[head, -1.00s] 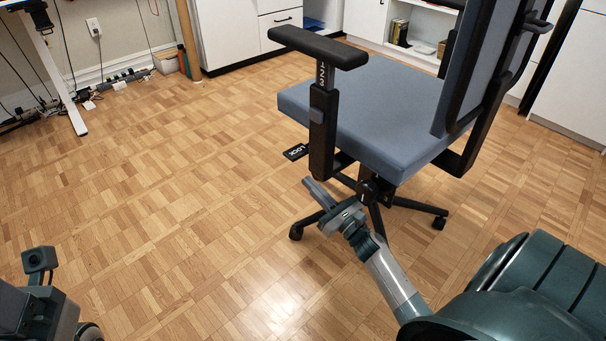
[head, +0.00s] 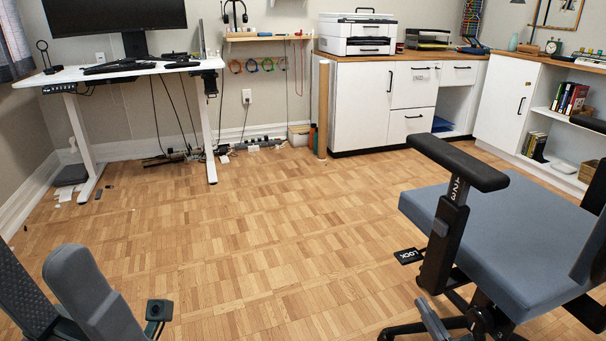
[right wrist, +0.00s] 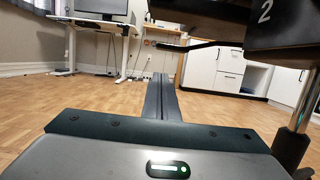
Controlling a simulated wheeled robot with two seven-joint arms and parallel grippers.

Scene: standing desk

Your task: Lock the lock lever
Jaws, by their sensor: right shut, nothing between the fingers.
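The chair's armrest (head: 457,165) and its post stand above and right of the right gripper. A white desk (head: 140,68) is at back left, and white cabinets (head: 360,110) at the back. The wooden floor (head: 250,235) between is clear.

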